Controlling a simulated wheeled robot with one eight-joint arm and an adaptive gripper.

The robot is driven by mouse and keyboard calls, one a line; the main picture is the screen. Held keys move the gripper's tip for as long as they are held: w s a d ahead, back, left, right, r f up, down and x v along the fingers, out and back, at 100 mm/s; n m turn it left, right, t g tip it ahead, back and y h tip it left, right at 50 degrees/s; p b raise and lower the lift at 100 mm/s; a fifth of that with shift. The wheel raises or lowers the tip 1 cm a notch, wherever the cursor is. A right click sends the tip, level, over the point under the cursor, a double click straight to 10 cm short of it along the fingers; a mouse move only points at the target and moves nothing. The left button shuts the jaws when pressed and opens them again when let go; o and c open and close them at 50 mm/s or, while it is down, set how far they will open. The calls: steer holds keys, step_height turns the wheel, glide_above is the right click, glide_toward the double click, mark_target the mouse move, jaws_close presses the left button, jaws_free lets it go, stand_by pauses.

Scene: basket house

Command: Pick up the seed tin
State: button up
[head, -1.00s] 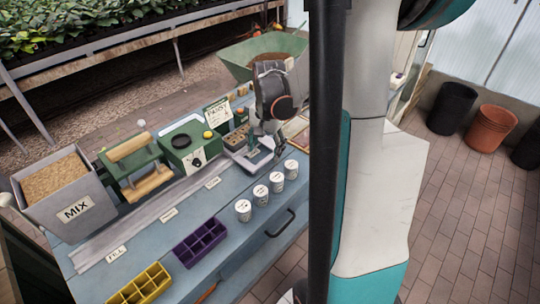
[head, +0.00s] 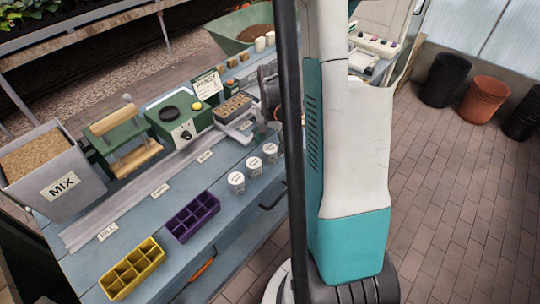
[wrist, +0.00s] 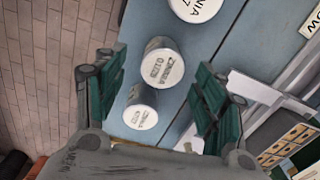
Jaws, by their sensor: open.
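White seed tins stand in a row on the blue bench (head: 110,262). The head view shows a front tin (head: 236,183), a middle tin (head: 253,167) and a farther tin (head: 270,153). The wrist view looks down on a lower tin (wrist: 140,113), a middle tin (wrist: 163,66) and a cropped upper tin (wrist: 196,6); their lettering seems to include "ZINNIA". My gripper (wrist: 158,85) is open. Its green-padded fingers stand either side of the lower and middle tins in the picture, with no visible contact. In the head view my column mostly hides the gripper.
A yellow tray (head: 132,268) and a purple tray (head: 192,218) lie along the front edge. A MIX bin (head: 60,185), a green machine (head: 180,115) and a seedling tray (head: 232,108) stand behind. An orange-handled tool (head: 201,270) is at the front edge.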

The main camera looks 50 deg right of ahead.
mark_target(270, 148)
steer(key=f+b, duration=0.1)
steer(key=f, duration=0.3)
steer(key=shift+w+a+f+b, duration=0.1)
steer(key=shift+w+f+b, duration=0.1)
steer(key=shift+b, duration=0.2)
steer(key=shift+r, duration=0.15)
steer(key=c, duration=1.2)
